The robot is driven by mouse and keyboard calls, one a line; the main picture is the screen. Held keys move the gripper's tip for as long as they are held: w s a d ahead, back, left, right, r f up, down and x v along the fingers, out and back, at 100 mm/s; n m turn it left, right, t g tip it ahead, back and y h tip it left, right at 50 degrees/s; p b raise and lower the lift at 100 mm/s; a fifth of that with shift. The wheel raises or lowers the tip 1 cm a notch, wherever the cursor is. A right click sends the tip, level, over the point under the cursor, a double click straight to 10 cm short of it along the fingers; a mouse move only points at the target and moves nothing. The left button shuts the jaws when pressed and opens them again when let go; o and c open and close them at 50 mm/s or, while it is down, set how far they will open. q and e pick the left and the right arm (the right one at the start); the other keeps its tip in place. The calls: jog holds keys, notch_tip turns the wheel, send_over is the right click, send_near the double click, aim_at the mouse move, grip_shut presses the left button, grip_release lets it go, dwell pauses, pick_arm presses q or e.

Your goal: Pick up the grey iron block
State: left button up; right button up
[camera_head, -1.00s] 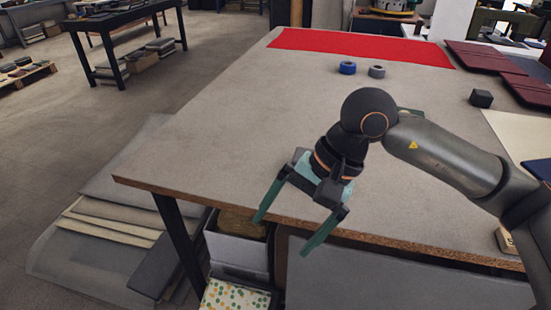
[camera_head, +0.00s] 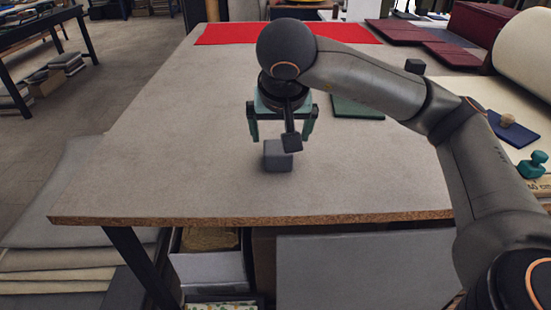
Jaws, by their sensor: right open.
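A grey block (camera_head: 277,162), likely the grey iron block, sits on the table (camera_head: 160,170) near its front half. My right gripper (camera_head: 281,137) is open, pointing down just above and behind the block in the picture, with its teal fingers spread to the left and right. A dark part of the gripper overlaps the block's upper right edge. I cannot tell whether the fingertips reach down beside the block. My left gripper is not in view.
A red cloth (camera_head: 220,34) lies along the back. A green pad (camera_head: 358,107) lies behind my right arm. A small dark block (camera_head: 415,66), maroon panels (camera_head: 445,53) and a teal-handled stamp (camera_head: 533,165) are at the right. The left of the table is clear.

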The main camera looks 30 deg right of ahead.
aim_at(278, 147)
jog(key=x, duration=0.8)
jog(key=shift+a+f+b, duration=0.1)
jog(key=shift+a+b, duration=0.15)
jog(key=shift+b, duration=0.05)
grip_shut()
dwell(0.8)
